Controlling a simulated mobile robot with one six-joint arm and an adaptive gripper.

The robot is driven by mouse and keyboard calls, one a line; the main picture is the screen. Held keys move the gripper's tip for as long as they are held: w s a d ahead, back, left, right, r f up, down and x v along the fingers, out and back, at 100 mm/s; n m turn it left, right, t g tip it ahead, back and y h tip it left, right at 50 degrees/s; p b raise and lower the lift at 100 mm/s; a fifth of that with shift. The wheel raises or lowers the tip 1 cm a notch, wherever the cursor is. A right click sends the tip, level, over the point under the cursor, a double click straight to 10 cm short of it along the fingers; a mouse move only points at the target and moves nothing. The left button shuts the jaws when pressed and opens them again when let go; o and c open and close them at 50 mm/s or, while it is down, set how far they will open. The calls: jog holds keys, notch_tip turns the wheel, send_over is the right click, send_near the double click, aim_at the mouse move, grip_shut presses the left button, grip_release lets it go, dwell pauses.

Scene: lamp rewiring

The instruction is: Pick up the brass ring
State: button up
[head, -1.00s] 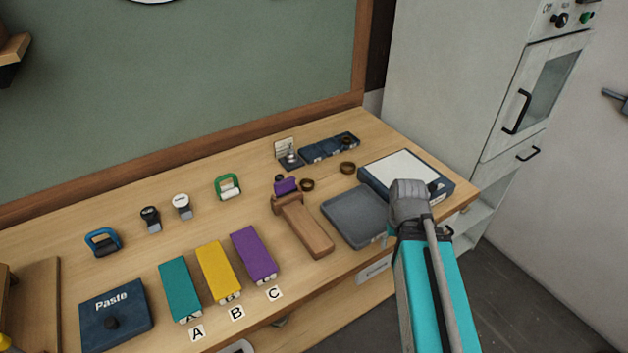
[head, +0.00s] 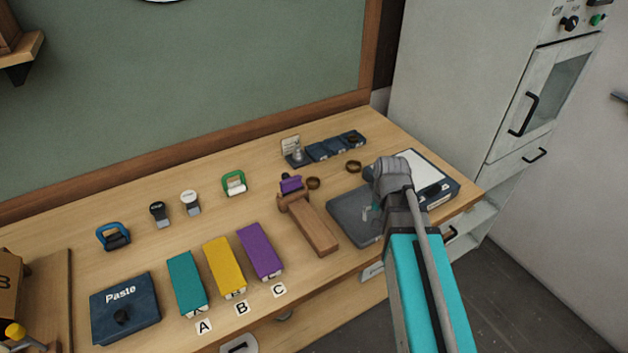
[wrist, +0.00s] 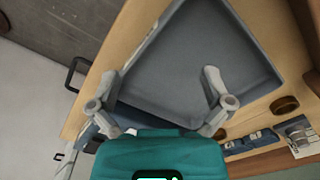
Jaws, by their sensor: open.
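Two dark brass-coloured rings lie on the table behind the grey tray: a left ring (head: 313,183) and a right ring (head: 354,167). A similar ring (head: 352,139) sits in the last compartment of the dark divided tray. Rings also show in the wrist view, one near the grey tray's corner (wrist: 285,105) and one by the divided tray (wrist: 219,133). I cannot tell which ring the task means. My gripper (wrist: 160,78) is open and empty above the grey tray, apart from the rings. In the head view my arm partly hides the fingers.
The grey tray (head: 345,222) lies under my gripper, with a pale-topped dark box (head: 432,168) to its right. A wooden stand (head: 313,225) with a purple piece (head: 291,184) is left of the tray. The divided tray (head: 317,151) stands at the back.

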jog(key=w+a+r+m+p, duration=0.4)
jog(key=w+a+r+m, duration=0.15)
jog(key=w+a, duration=0.45)
notch_tip(320, 180, up, 3)
jog(key=m+p, duration=0.4)
jog(key=m, duration=0.3)
send_over(313, 185)
jog(key=shift+s+r, duration=0.1)
jog(key=shift+r, duration=0.05)
notch_tip(313, 185, down, 9)
jog(key=b, duration=0.8)
jog(key=shift+r+b, duration=0.15)
jog(key=shift+b, duration=0.15)
jog(key=shift+w+f+b, duration=0.2)
jog(key=shift+f+b, duration=2.4)
